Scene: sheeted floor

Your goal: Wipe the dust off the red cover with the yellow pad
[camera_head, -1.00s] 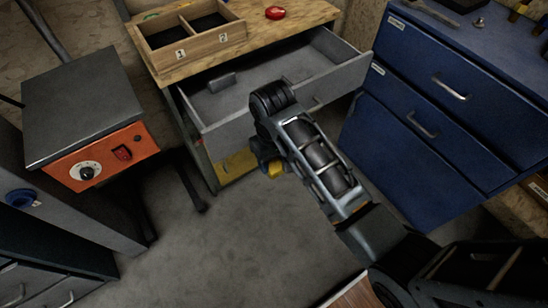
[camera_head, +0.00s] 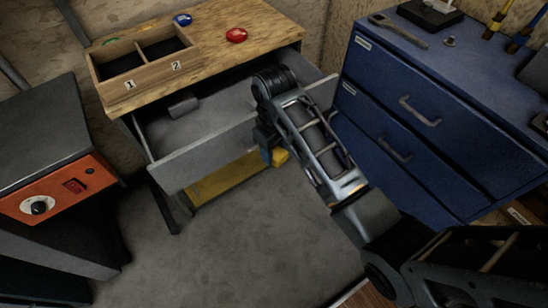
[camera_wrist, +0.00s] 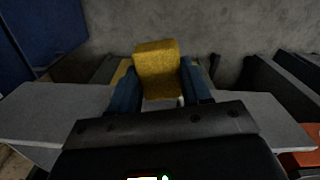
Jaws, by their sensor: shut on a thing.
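The yellow pad (camera_wrist: 157,62) is a block held between the two blue fingers of my gripper (camera_wrist: 159,78) in the wrist view. A small yellow part of the pad also shows in the head view (camera_head: 281,157), mostly behind my gripper (camera_head: 268,148). The gripper hangs at the front of the open grey drawer, toward its right end. A round red piece (camera_head: 236,35) lies on the wooden tabletop; I cannot tell whether it is the red cover. I cannot make out any dust.
The open drawer (camera_head: 205,160) juts out below the wooden table (camera_head: 270,30), which bears a two-part wooden box (camera_head: 148,78). A blue cabinet (camera_head: 420,110) stands right, and an orange-fronted unit (camera_head: 60,190) left. A yellow bar (camera_head: 222,180) lies below the drawer. Grey floor (camera_head: 240,240) is clear.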

